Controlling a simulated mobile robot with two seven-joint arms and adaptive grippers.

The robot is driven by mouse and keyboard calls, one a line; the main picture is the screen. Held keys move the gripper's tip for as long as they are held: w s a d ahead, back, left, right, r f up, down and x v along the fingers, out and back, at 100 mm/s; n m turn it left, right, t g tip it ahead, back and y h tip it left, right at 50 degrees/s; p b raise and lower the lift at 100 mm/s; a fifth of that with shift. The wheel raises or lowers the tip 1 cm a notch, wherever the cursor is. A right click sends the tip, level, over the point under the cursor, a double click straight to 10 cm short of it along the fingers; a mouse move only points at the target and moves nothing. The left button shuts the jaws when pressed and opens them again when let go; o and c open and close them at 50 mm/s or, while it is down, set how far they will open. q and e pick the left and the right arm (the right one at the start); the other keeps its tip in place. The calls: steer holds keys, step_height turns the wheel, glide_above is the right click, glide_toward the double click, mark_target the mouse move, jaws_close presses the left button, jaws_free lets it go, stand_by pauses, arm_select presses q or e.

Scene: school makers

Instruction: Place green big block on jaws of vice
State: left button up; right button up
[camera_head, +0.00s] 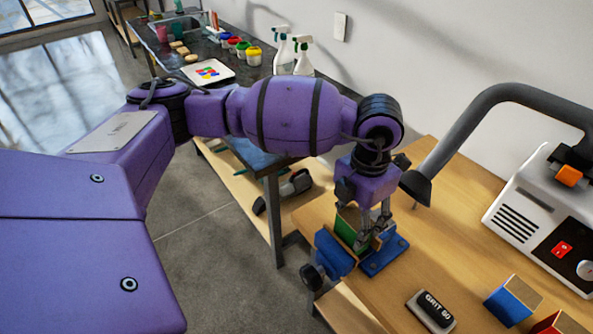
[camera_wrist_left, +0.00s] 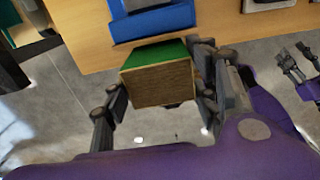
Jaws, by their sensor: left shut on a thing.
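The green big block (camera_head: 345,231) has a green face and a bare wood face, and it also shows in the left wrist view (camera_wrist_left: 160,84). My left gripper (camera_head: 370,240) points down at the blue vice (camera_head: 334,254) on the table's near edge. Its fingers (camera_wrist_left: 160,108) are shut on the block, one on each side. The block is right at the vice jaws; whether it touches them I cannot tell. The vice also shows in the wrist view (camera_wrist_left: 152,24). My right gripper (camera_wrist_left: 297,62) shows only in the wrist view, its fingers apart and empty.
A blue block (camera_head: 512,300), a red block (camera_head: 560,325) and a dark sanding block (camera_head: 431,311) lie on the wooden table (camera_head: 440,230) to the right. A white machine (camera_head: 535,215) with a grey hose stands behind them. A dark bench (camera_head: 235,75) holds paints and spray bottles.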

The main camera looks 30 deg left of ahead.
arm_select(q)
steer(key=shift+f, duration=0.85)
steer(key=o, duration=1.3)
step_height(320, 180, up, 12)
steer(key=shift+r, duration=0.15)
